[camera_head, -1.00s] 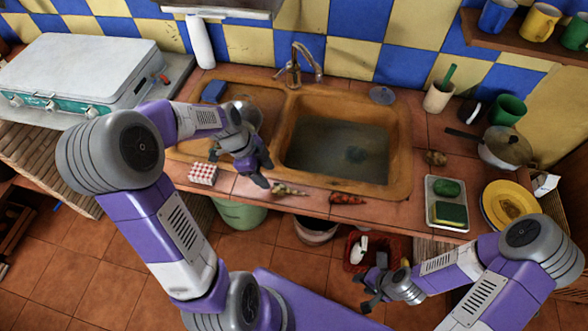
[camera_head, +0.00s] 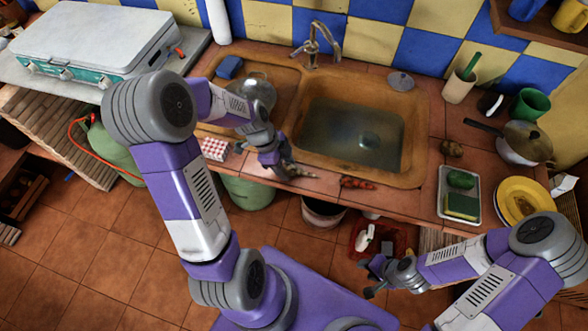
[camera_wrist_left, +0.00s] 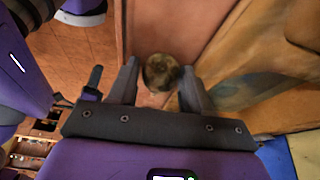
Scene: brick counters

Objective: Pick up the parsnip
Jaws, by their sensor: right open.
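The pale parsnip (camera_head: 302,172) lies on the tiled counter front, left of the carrot. My left gripper (camera_head: 284,171) is down at its left end and hides part of it. In the left wrist view a round, brown-green end, apparently the parsnip (camera_wrist_left: 160,72), sits between the two spread fingers of my left gripper (camera_wrist_left: 162,88). A small gap shows on its left side; on the right it is very close to the finger. My right gripper (camera_head: 370,280) is open and empty, low in front of the counter.
The sink (camera_head: 350,135) with water lies just behind the parsnip. An orange carrot (camera_head: 357,183) lies to its right and a red-checked box (camera_head: 216,149) to its left. A tray (camera_head: 443,200) with a green vegetable and sponge stands further right.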

